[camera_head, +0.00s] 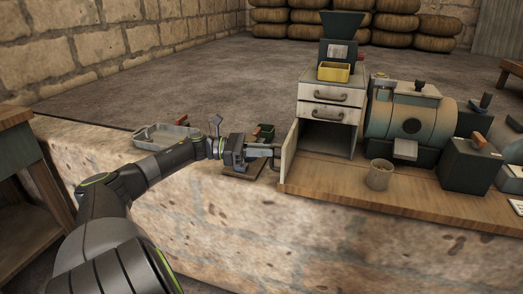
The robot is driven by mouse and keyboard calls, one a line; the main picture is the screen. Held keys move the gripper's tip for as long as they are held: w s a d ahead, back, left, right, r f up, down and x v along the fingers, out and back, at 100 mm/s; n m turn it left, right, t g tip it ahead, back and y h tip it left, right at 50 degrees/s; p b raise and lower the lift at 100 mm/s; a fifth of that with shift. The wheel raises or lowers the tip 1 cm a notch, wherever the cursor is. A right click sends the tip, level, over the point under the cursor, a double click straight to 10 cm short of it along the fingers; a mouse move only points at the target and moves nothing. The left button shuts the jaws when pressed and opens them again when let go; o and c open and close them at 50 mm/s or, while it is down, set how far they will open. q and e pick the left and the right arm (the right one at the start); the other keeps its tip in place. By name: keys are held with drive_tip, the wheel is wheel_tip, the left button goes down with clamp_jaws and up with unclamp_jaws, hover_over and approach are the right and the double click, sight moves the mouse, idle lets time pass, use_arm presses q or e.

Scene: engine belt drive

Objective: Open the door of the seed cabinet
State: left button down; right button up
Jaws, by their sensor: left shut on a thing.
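The seed cabinet (331,107) is a pale unit with two handled drawers above a lower compartment. Its lower door (288,150) stands swung out to the left, seen nearly edge-on, and the dark inside of the compartment (325,136) shows. My left gripper (271,152) reaches in from the left and is shut at the outer face of the door, on its handle (276,158). The handle is small and partly hidden by the fingers. My right gripper is not in view.
A yellow tray (333,72) and a dark hopper (339,38) stand on the cabinet. Right of it are a drum-shaped machine (405,115), a beige cup (380,174) and a dark box (468,165). A metal tray (165,136) lies on the stone ledge (215,195) behind my arm.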

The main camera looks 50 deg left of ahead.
use_arm(q)
drive_tip(key=c, duration=1.7)
unclamp_jaws()
drive_tip(key=shift+w+a+r+y, duration=0.25)
drive_tip(key=shift+w+r+y, duration=0.1)
drive_tip(key=shift+w, duration=0.1)
drive_tip(key=shift+c, duration=0.2)
drive_tip(key=shift+o, duration=1.4)
drive_tip(key=shift+w+d+f, duration=0.15)
drive_tip(key=shift+w+f, duration=0.05)
drive_tip(key=shift+w, duration=0.1)
drive_tip(key=shift+s, duration=0.1)
drive_tip(key=shift+s+f, duration=0.15)
drive_tip(key=v, duration=1.7)
drive_tip(key=shift+a+f, duration=0.25)
drive_tip(key=shift+f, duration=0.05)
